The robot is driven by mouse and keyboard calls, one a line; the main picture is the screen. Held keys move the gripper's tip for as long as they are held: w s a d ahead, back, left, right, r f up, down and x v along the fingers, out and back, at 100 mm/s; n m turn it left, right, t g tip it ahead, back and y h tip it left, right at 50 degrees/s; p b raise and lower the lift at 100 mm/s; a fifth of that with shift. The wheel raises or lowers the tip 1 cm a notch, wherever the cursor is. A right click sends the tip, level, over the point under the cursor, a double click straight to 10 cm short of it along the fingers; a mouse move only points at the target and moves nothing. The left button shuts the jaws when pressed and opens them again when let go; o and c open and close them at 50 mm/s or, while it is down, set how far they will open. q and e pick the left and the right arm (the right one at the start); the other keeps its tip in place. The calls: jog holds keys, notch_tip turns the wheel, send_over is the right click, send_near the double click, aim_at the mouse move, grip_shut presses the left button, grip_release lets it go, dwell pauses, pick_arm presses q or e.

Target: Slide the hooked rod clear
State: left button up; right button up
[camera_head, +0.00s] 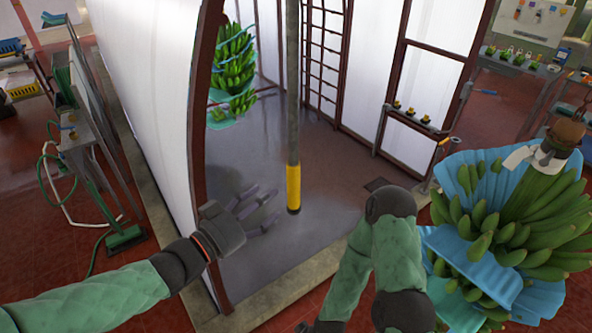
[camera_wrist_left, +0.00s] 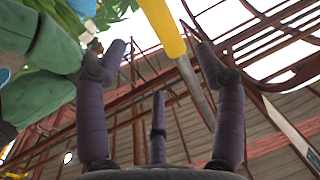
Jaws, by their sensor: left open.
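The rod hangs nearly upright in the head view, a grey shaft (camera_head: 293,80) with a yellow grip (camera_head: 293,186) and a dark tip at its lower end. Its upper end and hook are out of the frame. My left gripper (camera_head: 262,208) is open and empty, just left of the yellow grip, fingers pointing toward it. In the left wrist view the fingers (camera_wrist_left: 158,75) are spread, and the yellow grip (camera_wrist_left: 163,25) and grey shaft (camera_wrist_left: 196,92) show beyond and between them, apparently not grasped. My right arm bends at the lower middle; its gripper is not visible.
A dark red door frame (camera_head: 203,130) with white panels stands close to my left forearm. A banana bunch with blue sheets (camera_head: 535,215) hangs at right, near my right arm. Another bunch (camera_head: 233,60) hangs inside. The grey floor (camera_head: 335,165) around the rod is clear.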

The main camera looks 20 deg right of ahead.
aim_at(292, 183)
pick_arm(q)
jog(key=p+x, duration=0.1)
jog(key=x, duration=0.9)
jog(key=shift+w+d, duration=0.15)
jog(key=shift+w, duration=0.05)
grip_shut()
jog(key=shift+f, duration=0.1)
